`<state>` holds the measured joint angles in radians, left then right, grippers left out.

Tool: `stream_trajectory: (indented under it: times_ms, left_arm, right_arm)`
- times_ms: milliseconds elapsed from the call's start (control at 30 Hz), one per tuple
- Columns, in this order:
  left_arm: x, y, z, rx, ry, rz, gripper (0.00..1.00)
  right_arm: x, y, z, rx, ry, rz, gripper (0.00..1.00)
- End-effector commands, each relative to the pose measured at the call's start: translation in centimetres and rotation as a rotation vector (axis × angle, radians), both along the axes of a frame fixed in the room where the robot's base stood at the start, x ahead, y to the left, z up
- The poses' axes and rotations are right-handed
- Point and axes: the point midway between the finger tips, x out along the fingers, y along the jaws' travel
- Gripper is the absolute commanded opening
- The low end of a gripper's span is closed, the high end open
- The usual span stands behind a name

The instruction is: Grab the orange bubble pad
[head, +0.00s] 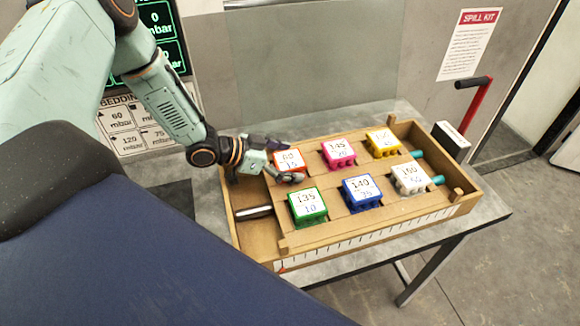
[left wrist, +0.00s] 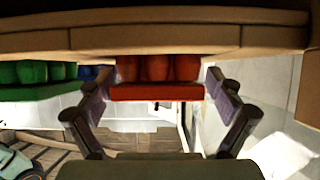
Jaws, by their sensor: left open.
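The orange bubble pad (head: 289,161) sits at the back left of the wooden tray, with a white label on its top. My left gripper (head: 283,162) reaches it from the left, one finger behind it and one in front. In the left wrist view the orange pad (left wrist: 157,82) lies between the two fingers of my left gripper (left wrist: 158,100). The fingers are open, with small gaps showing beside the pad. The picture there appears upside down. My right gripper is not in view.
The wooden tray (head: 375,228) stands on a grey table (head: 480,209). Green (head: 307,205), blue (head: 362,192), white (head: 410,178), pink (head: 338,153) and yellow (head: 383,142) pads sit close by. The green pad is just in front of my gripper.

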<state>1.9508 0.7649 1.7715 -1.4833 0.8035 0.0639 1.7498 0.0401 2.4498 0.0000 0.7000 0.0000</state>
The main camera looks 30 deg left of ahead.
Motion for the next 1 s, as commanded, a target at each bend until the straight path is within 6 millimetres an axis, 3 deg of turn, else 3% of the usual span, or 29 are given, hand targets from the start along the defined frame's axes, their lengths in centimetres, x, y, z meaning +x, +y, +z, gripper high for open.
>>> stream_trajectory:
  times_ms: [67, 700, 1000]
  left_arm:
    - [0.02, 0.02, 0.09, 0.001, -0.001, 0.0, 0.91]
    - [-0.01, 0.06, 0.04, 0.002, 0.001, 0.0, 0.36]
    - [-0.05, 0.07, 0.07, 0.003, 0.001, 0.0, 0.34]
  right_arm:
    - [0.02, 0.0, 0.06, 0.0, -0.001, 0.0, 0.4]
    - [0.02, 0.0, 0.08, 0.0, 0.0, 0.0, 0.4]
    - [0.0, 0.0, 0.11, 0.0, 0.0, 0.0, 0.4]
